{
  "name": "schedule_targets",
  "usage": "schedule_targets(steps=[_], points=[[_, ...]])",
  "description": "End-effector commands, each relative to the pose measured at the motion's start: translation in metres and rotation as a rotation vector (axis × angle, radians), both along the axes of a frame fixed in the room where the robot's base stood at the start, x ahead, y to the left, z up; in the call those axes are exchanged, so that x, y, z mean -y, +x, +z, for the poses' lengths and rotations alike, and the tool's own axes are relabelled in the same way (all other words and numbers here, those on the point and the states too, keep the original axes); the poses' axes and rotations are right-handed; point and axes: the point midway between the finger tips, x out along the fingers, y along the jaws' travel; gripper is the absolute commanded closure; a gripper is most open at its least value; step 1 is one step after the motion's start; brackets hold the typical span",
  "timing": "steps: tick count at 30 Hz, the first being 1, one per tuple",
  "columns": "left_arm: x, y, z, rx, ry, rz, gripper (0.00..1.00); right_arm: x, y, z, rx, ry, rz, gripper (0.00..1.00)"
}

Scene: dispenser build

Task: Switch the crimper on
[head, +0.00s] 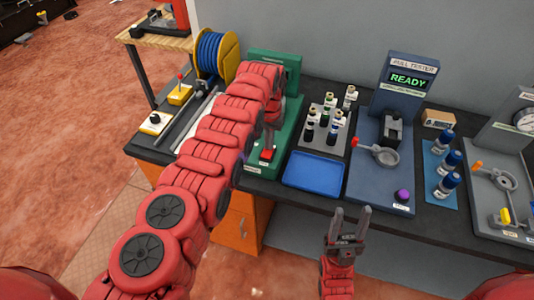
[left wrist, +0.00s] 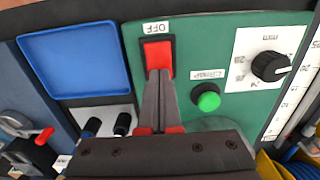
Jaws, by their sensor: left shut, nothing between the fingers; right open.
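The crimper (head: 290,122) is the green machine on the bench, mostly behind my left arm in the head view. Its red rocker switch (left wrist: 157,52) sits in a black frame beside an upside-down OFF label (left wrist: 156,28) in the left wrist view; it also shows in the head view (head: 267,155). My left gripper (left wrist: 159,76) is shut and empty, its fingertips at the lower edge of the red switch; I cannot tell whether they touch. A green button (left wrist: 208,100) and a black knob (left wrist: 270,66) are to the right. My right gripper (head: 351,222) is open and empty before the bench's front edge.
A blue tray (head: 314,171) lies right of the crimper, with a rack of bottles (head: 324,125) behind it. The pull tester (head: 402,85) reads READY.

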Motion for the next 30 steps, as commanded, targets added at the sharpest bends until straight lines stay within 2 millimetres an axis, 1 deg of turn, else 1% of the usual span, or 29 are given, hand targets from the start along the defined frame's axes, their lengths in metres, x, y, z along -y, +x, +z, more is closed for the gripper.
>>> schedule_targets(steps=[3, 8, 24, 30], points=[[0.0, 0.0, -0.003, -0.001, 0.0, 0.0, 1.0, 0.0, 0.0, -0.003, 0.0, 0.0, 0.0, 0.5], [0.0, 0.0, 0.001, 0.0, 0.0, 0.0, 1.0, 0.0, 0.0, 0.001, 0.0, 0.0, 0.0, 0.5], [0.0, -0.001, 0.047, -0.002, 0.001, 0.0, 1.0, 0.0, 0.0, 0.037, 0.0, 0.0, 0.0, 0.5], [0.0, 0.001, 0.064, 0.003, -0.001, 0.001, 1.0, 0.0, 0.0, 0.044, 0.0, 0.0, 0.0, 0.5]])
